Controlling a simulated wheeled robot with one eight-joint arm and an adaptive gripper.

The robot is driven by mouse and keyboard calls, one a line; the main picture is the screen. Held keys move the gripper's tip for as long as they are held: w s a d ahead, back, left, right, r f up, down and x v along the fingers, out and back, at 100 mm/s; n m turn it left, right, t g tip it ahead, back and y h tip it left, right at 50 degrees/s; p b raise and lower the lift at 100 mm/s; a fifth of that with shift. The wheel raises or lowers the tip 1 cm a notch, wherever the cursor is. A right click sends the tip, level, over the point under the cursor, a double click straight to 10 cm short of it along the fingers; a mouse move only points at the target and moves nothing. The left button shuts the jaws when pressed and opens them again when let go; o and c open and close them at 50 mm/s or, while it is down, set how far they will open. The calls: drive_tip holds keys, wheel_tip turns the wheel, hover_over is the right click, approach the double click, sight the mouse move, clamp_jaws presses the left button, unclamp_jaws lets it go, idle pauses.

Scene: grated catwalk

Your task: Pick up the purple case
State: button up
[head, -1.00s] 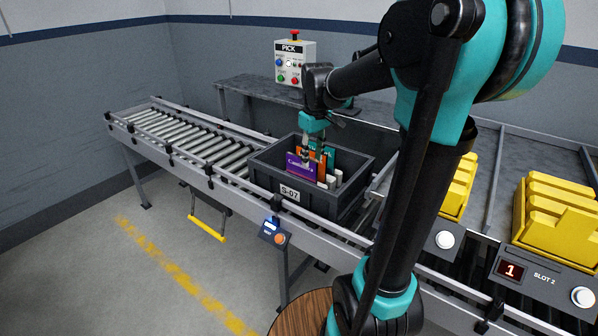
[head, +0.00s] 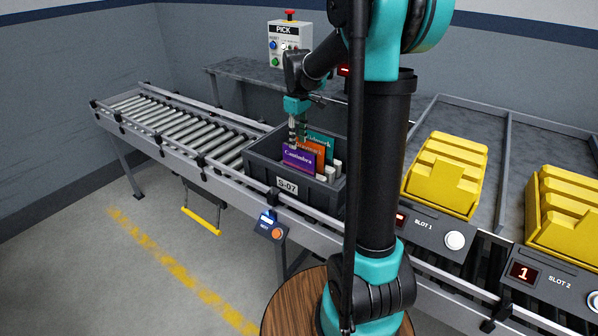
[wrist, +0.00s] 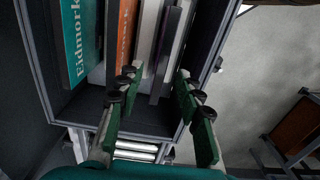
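The purple case (head: 300,159) stands upright in the grey bin marked S-07 (head: 262,173), in front of an orange case (head: 318,150) and a teal case (head: 325,142). In the wrist view the purple case (wrist: 167,48) shows as a thin dark edge, with the orange case (wrist: 122,40) and teal case (wrist: 80,40) to its left. My gripper (head: 298,128) is above the bin at the cases' upper left. In the wrist view my gripper (wrist: 157,82) is open, its fingers apart on either side of the purple case's line. Contact cannot be told.
The bin rests on a roller conveyor (head: 165,115) with a clear stretch at left. Yellow bins (head: 445,175) stand at right by SLOT 1 and SLOT 2 panels. A PICK control box (head: 290,45) is behind. Pale items (head: 330,172) stand beside the cases.

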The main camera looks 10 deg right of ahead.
sight(299, 154)
drive_tip(key=shift+s+d+f, duration=0.1)
drive_tip(key=shift+s+f, duration=0.05)
drive_tip(key=shift+f, duration=1.4)
drive_tip(key=shift+s+d+f, duration=0.1)
drive_tip(key=shift+s+f, duration=0.05)
drive_tip(key=shift+f, duration=1.4)
clamp_jaws()
